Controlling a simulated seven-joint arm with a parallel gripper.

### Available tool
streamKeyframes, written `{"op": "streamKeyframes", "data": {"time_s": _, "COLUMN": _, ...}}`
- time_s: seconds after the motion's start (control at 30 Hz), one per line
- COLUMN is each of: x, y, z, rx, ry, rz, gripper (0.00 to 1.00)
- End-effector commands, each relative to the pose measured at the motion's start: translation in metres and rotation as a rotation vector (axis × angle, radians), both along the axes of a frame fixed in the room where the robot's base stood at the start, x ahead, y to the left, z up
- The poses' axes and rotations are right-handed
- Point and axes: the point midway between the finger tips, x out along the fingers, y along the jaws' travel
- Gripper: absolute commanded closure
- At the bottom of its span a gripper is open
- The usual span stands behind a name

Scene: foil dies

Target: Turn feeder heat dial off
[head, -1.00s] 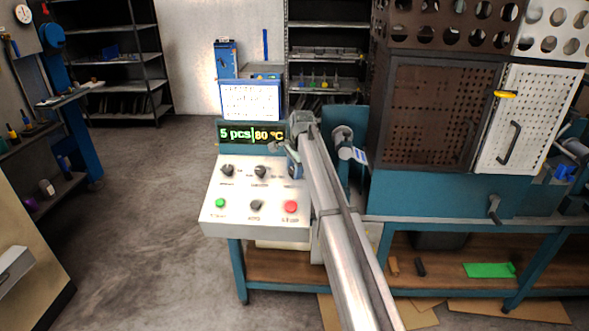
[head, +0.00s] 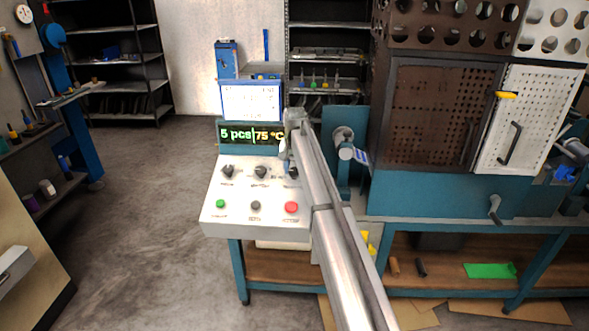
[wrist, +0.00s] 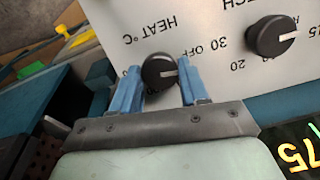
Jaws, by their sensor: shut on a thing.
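The heat dial (wrist: 158,72) is a round black knob with a white pointer line, below the "HEAT °C" label in the wrist view. My gripper (wrist: 161,67) has its two blue fingers on either side of the knob and is shut on it. The pointer line runs roughly sideways between the fingers; which mark it meets is hard to tell. An "OFF" mark (wrist: 192,47) is printed nearby. In the head view the dial (head: 293,173) is partly hidden by my gripper (head: 287,150). The display (head: 250,134) reads 5 pcs and 75 °C.
A second black dial (wrist: 270,36) sits beside the heat dial. A perforated cabinet (head: 440,115) stands to the right.

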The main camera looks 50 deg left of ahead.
Motion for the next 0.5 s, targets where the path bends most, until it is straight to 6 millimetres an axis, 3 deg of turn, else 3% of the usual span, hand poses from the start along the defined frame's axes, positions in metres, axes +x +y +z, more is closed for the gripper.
{"op": "streamKeyframes", "data": {"time_s": 0.5, "x": -0.0004, "y": 0.0007, "z": 0.0003, "rx": -0.037, "ry": -0.038, "rz": 0.164, "gripper": 0.86}}
